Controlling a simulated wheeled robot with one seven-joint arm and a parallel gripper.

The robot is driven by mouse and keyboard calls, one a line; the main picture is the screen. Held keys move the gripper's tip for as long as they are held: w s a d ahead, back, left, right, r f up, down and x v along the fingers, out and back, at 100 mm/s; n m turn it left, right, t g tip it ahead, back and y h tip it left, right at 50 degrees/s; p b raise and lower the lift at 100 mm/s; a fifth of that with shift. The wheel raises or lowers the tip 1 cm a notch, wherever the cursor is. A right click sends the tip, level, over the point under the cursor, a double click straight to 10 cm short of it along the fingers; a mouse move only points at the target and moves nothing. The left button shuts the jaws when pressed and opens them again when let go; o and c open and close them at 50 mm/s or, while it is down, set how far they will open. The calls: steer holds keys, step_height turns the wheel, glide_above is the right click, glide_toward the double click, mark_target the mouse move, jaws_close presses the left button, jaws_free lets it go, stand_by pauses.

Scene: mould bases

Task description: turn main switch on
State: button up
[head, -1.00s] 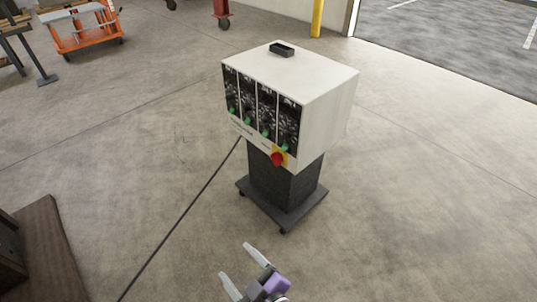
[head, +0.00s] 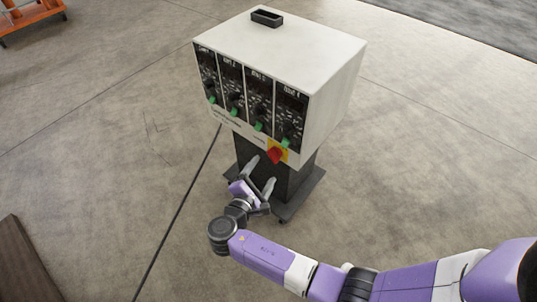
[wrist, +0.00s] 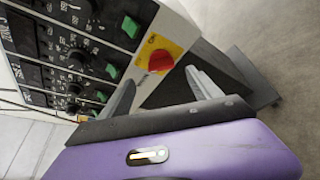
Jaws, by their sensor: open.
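The main switch is a red knob on a yellow plate (head: 277,154) at the lower right of the cabinet's front panel. In the wrist view the red knob (wrist: 160,61) lies ahead of my fingers, between their lines, and looks apart from them. My gripper (head: 263,172) is open and empty, just below and slightly left of the switch in the head view. Its two grey fingers (wrist: 162,90) point towards the panel. No contact with the switch is visible.
The white cabinet (head: 290,45) stands on a dark wheeled pedestal (head: 299,187). Green switches (head: 259,127) and black knobs line its panel, close to the red knob. A black tray (head: 267,18) sits on top. The floor around is mostly clear.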

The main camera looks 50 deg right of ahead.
mark_target(272, 158)
steer(key=shift+b+x, duration=0.4)
steer(key=shift+x, duration=3.45)
steer(key=shift+f, duration=0.1)
steer(key=c, duration=1.4)
